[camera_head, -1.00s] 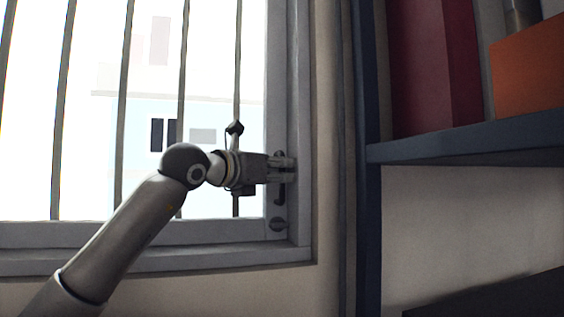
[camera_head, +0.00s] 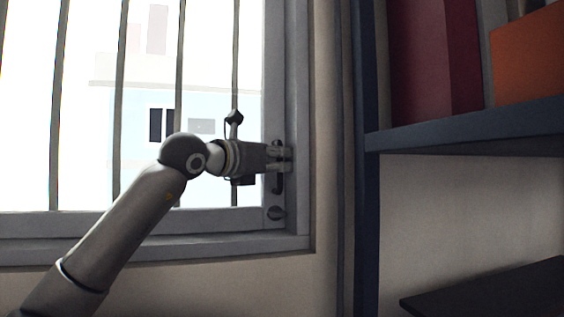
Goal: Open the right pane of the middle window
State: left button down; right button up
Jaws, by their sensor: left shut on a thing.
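The window pane (camera_head: 150,222) has a grey frame and fills the left of the head view, with vertical bars across the bright glass. A dark handle (camera_head: 277,185) is mounted on the right side of its frame, with a round fitting below it. My left gripper (camera_head: 284,158) reaches in from the lower left and is shut on the upper part of the handle. The fingers hide part of the handle. The pane looks closed against the outer frame. My right gripper is not in view.
A dark blue shelf (camera_head: 470,128) stands right of the window, holding a dark red object (camera_head: 425,55) and an orange box (camera_head: 527,55). A black surface (camera_head: 490,285) is at the lower right. A strip of bare wall separates window and shelf.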

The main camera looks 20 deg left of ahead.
aim_at(73, 158)
pick_arm(q)
jog(key=s+a, duration=0.7)
jog(key=a, duration=0.3)
jog(key=s+a, duration=0.7)
jog(key=a, duration=0.4)
jog(key=s+a, duration=0.7)
jog(key=a, duration=0.4)
jog(key=shift+s, duration=0.35)
jog(key=c, duration=1.8)
grip_release()
jog(key=shift+o, duration=0.2)
jog(key=shift+s+a, duration=0.15)
jog(key=v, duration=1.2)
jog(key=shift+f, duration=0.1)
